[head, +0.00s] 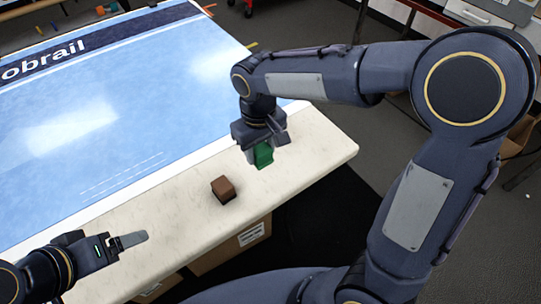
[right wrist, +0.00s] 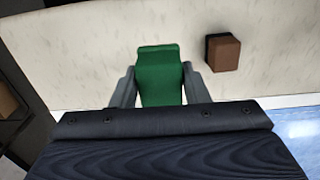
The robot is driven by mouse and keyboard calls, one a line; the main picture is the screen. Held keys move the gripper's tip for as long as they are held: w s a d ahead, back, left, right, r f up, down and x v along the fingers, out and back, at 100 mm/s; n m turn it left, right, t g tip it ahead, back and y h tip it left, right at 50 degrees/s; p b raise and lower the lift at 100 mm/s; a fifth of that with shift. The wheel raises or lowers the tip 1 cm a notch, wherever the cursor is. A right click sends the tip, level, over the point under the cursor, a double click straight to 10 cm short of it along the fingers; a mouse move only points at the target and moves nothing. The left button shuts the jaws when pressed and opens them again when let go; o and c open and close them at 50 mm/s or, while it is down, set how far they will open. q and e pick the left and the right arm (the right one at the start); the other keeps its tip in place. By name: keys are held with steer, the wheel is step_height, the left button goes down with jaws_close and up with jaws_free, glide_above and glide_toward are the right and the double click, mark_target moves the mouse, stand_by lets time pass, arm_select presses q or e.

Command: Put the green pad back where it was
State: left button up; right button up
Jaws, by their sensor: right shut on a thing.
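The green pad (head: 263,155) is held between the fingers of my right gripper (head: 262,146), over the right part of the cream table strip. It also shows in the right wrist view (right wrist: 160,75), with a grey finger on each side. I cannot tell whether the pad touches the table. My left gripper (head: 128,240) is over the table's near left edge, empty, and its finger gap is not clear from this angle.
A brown block (head: 223,189) sits on the cream table (head: 320,150), left of the pad; it also shows in the right wrist view (right wrist: 222,52). A blue printed sheet (head: 130,110) covers the far table. Cardboard boxes (head: 230,250) stand below the near edge.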

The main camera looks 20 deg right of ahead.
steer(key=w+d+f, duration=0.1)
steer(key=f, duration=0.1)
steer(key=w+d+f, duration=0.1)
steer(key=w+f, duration=0.1)
steer(key=w+d+f, duration=0.1)
steer(key=f, duration=0.1)
steer(key=shift+w+d, duration=0.15)
steer(key=shift+d, duration=0.05)
steer(key=shift+w+d+f+b, duration=0.15)
steer(key=shift+f+b, duration=0.1)
steer(key=shift+f, duration=0.65)
steer(key=shift+w+f+b, duration=0.1)
steer(key=shift+f+b, duration=0.1)
steer(key=shift+f, duration=0.65)
steer(key=shift+f, duration=0.1)
steer(key=shift+f, duration=0.15)
steer(key=o, duration=0.9)
steer(key=shift+o, duration=0.2)
